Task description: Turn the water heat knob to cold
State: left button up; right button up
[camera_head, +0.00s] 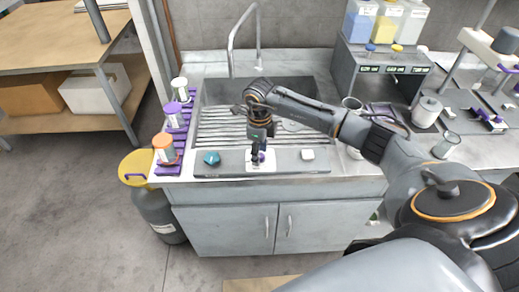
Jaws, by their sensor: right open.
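My right arm reaches in from the right over the sink. My right gripper (258,155) points down at a small white piece (250,165) on the grey front ledge (285,169) of the sink counter. Something small and dark purple shows at the fingertips; I cannot tell whether the fingers touch it. My right gripper is open. The water heat knob is not clearly identifiable; the gripper may hide it. My left gripper is not in view.
A curved faucet (231,50) rises behind the sink with its ribbed rack (215,130). Several capped containers (166,149) line the left edge. A grey bin with a yellow lid (150,195) stands on the floor. Cups and a rack with bottles (360,20) crowd the right.

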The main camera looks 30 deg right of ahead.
jog(key=shift+f, duration=0.2)
jog(key=shift+c, duration=0.4)
grip_shut()
